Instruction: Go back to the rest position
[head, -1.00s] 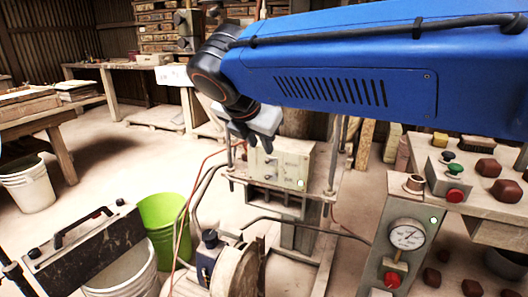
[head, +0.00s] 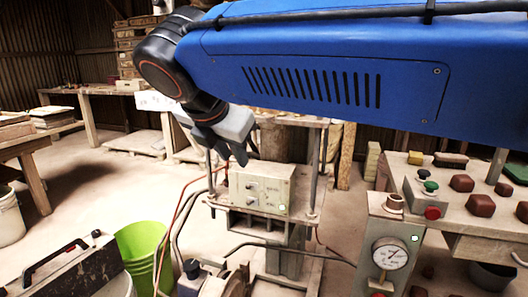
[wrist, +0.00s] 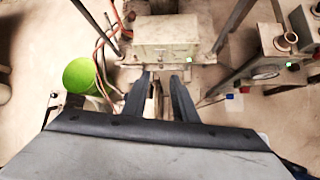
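My gripper (head: 242,152) hangs at the end of my blue arm, near the top left of the tile press (head: 262,188). In the wrist view my gripper (wrist: 160,78) shows two dark fingers with a gap between them and nothing held. The press, with its pale control box and green light, stands below and beyond the fingers in the wrist view (wrist: 165,38). The fingers look apart from the press. My arm covers part of the press's upper frame in the head view.
A gauge post (head: 388,252) and a bench (head: 455,205) with red-brown blocks and red and green buttons stand right. A green bucket (head: 148,250) stands left of the press. Thin hoses run beside the press. Open floor (head: 95,190) lies at left.

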